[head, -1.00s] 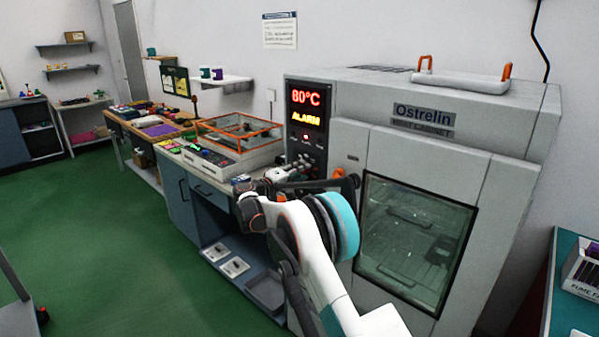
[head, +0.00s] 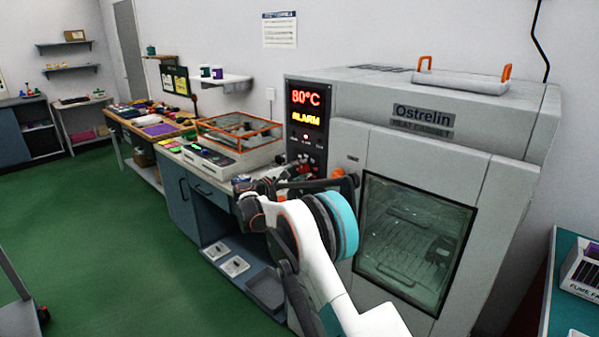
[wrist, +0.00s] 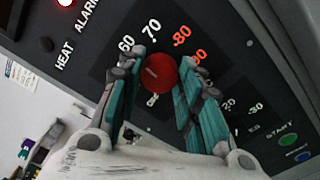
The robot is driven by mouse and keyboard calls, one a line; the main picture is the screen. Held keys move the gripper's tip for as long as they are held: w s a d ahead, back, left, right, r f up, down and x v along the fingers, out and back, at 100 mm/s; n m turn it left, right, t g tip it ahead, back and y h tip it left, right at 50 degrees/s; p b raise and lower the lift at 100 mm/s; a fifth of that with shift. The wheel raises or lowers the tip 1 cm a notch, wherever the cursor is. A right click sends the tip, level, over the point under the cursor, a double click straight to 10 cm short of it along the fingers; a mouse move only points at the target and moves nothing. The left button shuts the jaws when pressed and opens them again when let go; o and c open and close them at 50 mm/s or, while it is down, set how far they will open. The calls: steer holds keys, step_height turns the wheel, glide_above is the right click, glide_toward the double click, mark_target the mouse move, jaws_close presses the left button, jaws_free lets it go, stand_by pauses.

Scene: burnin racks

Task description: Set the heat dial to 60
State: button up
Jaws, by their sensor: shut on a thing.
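The heat dial (wrist: 165,74) is a round red knob in the wrist view, on a dark panel with white 60 and 70 marks and orange-red marks from 80 upward. My gripper (wrist: 162,62) has its teal fingers on either side of the dial, shut on it. A short pale line shows on the dial's left part; its exact reading is unclear. In the head view, my gripper (head: 298,172) is at the cabinet's control panel and mostly hides the dial. The display (head: 305,107) reads 80°C in red, with ALARM in yellow below.
The Ostrelin heat cabinet (head: 440,85) has a glass door (head: 415,240) beside my arm. A bench with an orange-framed clear case (head: 238,130) stands left of the panel. The wrist view shows green START (wrist: 288,139) and blue buttons (wrist: 303,156). Green floor is open at left.

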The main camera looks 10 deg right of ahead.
steer(key=shift+n, duration=0.3)
steer(key=shift+f, duration=0.1)
steer(key=o, duration=1.1)
steer(key=shift+a, duration=0.1)
steer(key=shift+c, duration=0.2)
steer(key=v, duration=1.2)
